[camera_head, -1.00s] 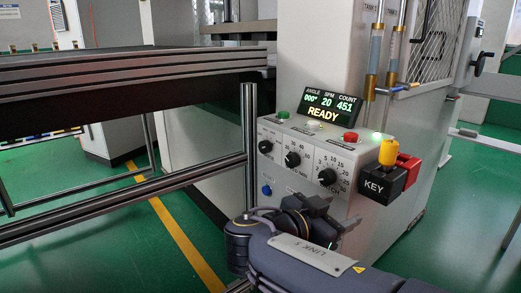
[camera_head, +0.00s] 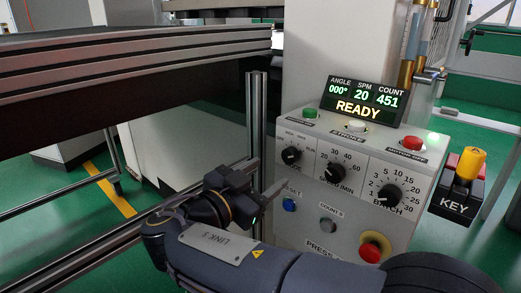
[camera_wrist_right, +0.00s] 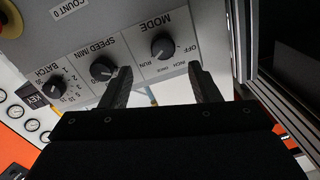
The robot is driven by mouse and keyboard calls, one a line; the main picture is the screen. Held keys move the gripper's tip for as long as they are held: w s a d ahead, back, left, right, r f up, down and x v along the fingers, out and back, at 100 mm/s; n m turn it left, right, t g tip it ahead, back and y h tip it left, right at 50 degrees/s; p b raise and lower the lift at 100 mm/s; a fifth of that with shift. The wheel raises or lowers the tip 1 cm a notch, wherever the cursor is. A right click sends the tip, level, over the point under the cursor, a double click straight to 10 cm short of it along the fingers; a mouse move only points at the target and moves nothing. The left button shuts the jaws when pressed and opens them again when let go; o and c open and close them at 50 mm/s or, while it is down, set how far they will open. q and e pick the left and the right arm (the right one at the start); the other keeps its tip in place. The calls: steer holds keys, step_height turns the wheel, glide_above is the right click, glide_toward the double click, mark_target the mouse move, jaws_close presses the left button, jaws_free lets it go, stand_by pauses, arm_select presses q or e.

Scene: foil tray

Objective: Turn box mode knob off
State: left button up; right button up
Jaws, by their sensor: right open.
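The mode knob (camera_head: 291,155) is a black round knob at the left end of the grey control box (camera_head: 318,215) in the head view. In the right wrist view, upside down, the mode knob (camera_wrist_right: 163,46) shows beside the printed OFF, INCH and RUN labels. I cannot clearly tell which label its pointer faces. My right gripper (camera_head: 265,178) is just below and left of the knob in the head view. In the wrist view its two fingers (camera_wrist_right: 159,72) are apart and empty, with the knob beyond and between their tips, apparently untouched. My left gripper is out of view.
The speed knob (camera_head: 336,173) and batch knob (camera_head: 389,195) sit to the right. Below are a blue reset button (camera_head: 289,204) and a red emergency button (camera_head: 372,249). The display (camera_head: 360,101) reads READY. A metal post (camera_head: 256,120) stands close left of the box.

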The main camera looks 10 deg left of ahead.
mark_target(287, 158)
steer(key=x, duration=0.8)
steer(key=shift+a, duration=0.15)
steer(key=shift+c, duration=0.5)
steer(key=c, duration=0.9)
